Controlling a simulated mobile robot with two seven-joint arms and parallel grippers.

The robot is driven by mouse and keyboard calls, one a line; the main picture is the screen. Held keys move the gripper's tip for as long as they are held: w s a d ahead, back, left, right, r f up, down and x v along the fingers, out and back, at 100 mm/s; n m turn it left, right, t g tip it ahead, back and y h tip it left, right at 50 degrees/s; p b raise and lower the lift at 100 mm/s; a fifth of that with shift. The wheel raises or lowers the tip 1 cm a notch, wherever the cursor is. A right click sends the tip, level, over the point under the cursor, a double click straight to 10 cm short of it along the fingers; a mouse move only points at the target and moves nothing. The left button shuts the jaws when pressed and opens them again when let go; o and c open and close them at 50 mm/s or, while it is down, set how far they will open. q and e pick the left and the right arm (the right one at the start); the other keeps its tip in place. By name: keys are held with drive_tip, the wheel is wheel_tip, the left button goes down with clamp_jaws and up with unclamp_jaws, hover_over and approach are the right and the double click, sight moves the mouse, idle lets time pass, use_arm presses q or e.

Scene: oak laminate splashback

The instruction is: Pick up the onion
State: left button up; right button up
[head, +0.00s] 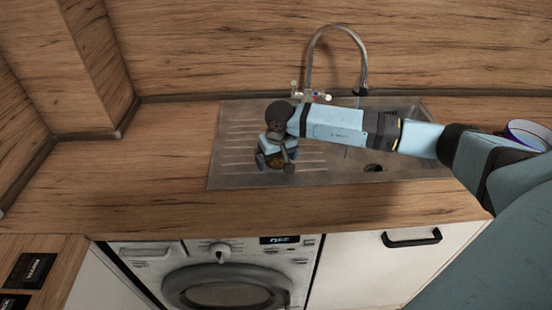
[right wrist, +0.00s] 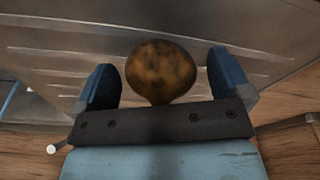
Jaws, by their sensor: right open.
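The onion (right wrist: 161,70) is round and mottled brown. In the right wrist view it sits between the two blue fingers of my right gripper (right wrist: 165,82), with a visible gap on each side. In the head view my right gripper (head: 275,160) points down over the sink's ribbed drainboard, and only a small brown part of the onion (head: 276,161) shows between its fingers. The gripper is open around the onion. My left gripper is not in view.
The steel sink (head: 230,174) is set in a wooden counter (head: 160,180), with a tall curved faucet (head: 310,55) behind it. A purple-rimmed bowl (head: 528,134) stands at the right, partly behind my arm. A washing machine (head: 225,270) is below. The counter left of the sink is clear.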

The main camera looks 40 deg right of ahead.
drive_tip(key=shift+f, duration=0.35)
drive_tip(key=c, duration=1)
drive_tip(key=shift+r, duration=0.1)
drive_tip(key=shift+c, duration=0.2)
